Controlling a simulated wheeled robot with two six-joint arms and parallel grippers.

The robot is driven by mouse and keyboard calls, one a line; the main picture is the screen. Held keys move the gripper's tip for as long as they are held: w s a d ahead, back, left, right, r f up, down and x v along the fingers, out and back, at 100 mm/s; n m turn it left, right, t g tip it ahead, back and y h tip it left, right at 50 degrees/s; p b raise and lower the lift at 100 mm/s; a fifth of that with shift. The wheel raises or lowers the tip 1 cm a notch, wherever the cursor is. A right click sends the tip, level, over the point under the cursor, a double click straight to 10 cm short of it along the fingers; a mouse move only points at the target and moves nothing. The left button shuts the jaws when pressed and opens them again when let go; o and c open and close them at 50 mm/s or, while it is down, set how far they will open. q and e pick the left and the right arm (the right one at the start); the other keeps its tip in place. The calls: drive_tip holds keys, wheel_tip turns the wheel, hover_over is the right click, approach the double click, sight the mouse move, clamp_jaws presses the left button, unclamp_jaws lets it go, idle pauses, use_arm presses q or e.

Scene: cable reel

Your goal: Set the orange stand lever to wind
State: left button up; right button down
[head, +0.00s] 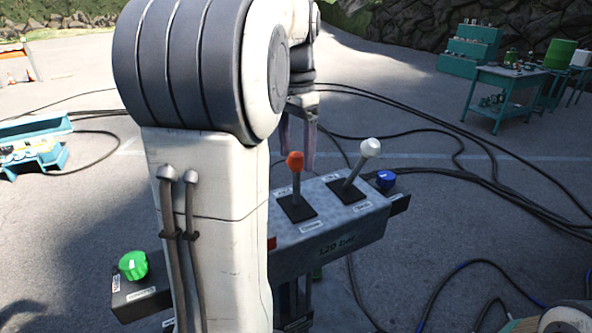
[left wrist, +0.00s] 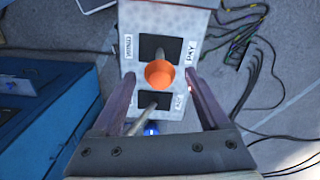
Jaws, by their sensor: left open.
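The orange lever (head: 295,162) stands nearly upright from a black slot plate on the grey control panel (head: 325,222). In the left wrist view its orange knob (left wrist: 160,73) lies between my fingers, with gaps on both sides. A label at the right of its slot reads PAY (left wrist: 191,52); the label at the left (left wrist: 128,46) is hard to read. My left gripper (head: 301,150) is open, pointing down behind the lever in the head view. It also shows open in the left wrist view (left wrist: 161,76). My right gripper is not seen.
A white-knobbed lever (head: 370,148) stands right of the orange one. A blue knob (head: 385,180) is at the panel's right end and a green knob (head: 133,265) at the left. My left arm hides the panel's middle. Cables (head: 440,140) lie on the ground.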

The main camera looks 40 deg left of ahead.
sight(296, 171)
use_arm(q)
drive_tip(key=shift+f, duration=2.5)
clamp_jaws()
